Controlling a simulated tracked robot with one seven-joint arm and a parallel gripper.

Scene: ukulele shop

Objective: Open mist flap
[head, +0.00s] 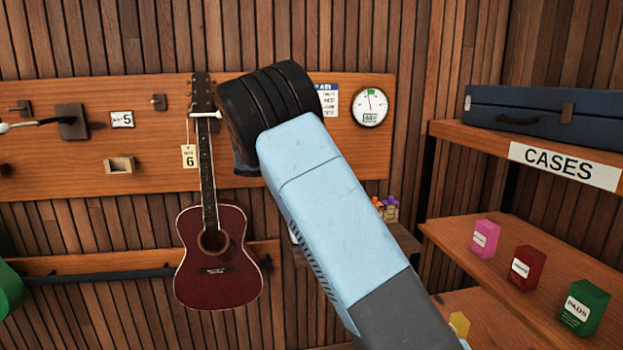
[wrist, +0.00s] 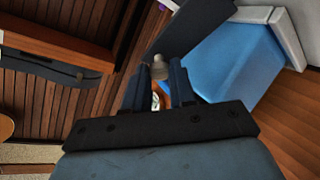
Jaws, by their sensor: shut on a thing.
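In the wrist view my gripper (wrist: 160,72) is shut on a small pale grey-beige knob (wrist: 158,66), held between its two dark fingers. A dark flat panel (wrist: 194,30) lies just beyond the knob and slants up to the right. A blue surface with a white edge (wrist: 240,62) is right of it. I cannot tell for certain which of these is the mist flap. In the head view my own arm hides the gripper and whatever it holds.
A dark red guitar (head: 218,262) hangs on the wall board left of my arm. A round gauge (head: 370,102) is to the right. Shelves at the right bear a blue case (head: 540,118) and small boxes, such as a red one (head: 527,268).

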